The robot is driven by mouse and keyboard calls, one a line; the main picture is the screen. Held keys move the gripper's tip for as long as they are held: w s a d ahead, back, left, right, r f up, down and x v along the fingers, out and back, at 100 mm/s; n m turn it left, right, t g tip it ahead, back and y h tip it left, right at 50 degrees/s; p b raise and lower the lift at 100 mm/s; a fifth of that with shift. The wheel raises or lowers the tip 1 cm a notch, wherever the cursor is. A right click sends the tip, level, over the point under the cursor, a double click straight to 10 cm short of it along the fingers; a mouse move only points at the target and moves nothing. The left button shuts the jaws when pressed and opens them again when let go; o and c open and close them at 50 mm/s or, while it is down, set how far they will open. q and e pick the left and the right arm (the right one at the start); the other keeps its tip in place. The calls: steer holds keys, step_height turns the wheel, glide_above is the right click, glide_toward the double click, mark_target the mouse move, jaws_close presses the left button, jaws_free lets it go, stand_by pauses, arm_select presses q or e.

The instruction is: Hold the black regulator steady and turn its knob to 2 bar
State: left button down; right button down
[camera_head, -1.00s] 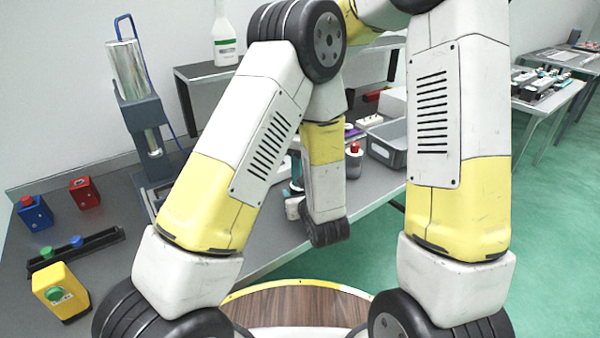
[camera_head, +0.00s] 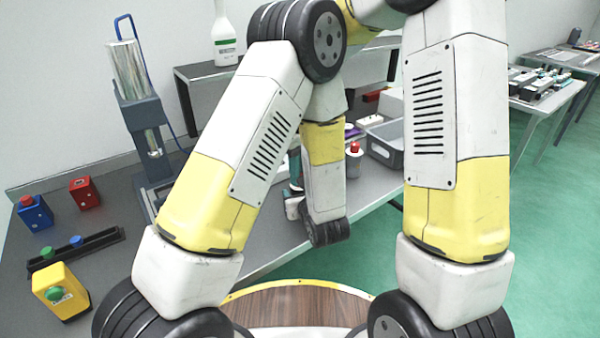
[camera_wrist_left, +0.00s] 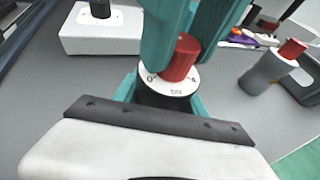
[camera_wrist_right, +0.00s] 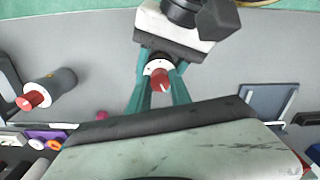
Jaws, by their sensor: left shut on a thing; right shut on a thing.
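The black regulator (camera_wrist_left: 158,100) stands upright in the left wrist view, with a white dial ring (camera_wrist_left: 170,83) and a red knob (camera_wrist_left: 181,58) on top. My left gripper (camera_wrist_left: 165,96) is shut on its body. The teal fingers of my right gripper (camera_wrist_right: 160,88) flank the red knob (camera_wrist_right: 160,77) and are shut on it. A pale mark shows on the knob in the right wrist view, but I cannot read the setting. In the head view my arms hide the regulator and most of both grippers.
A grey cylinder with a red top (camera_wrist_left: 266,74) stands beside the regulator. A white block (camera_wrist_left: 100,30) is behind it. In the head view, a grey bin (camera_head: 385,145), a press (camera_head: 140,105) and coloured button boxes (camera_head: 60,290) stand on the bench.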

steer(key=shift+w, duration=0.1)
steer(key=c, duration=1.2)
jaws_free()
steer(key=shift+o, duration=0.2)
steer(key=shift+r, duration=0.1)
step_height(320, 180, up, 12)
steer(key=shift+a, duration=0.1)
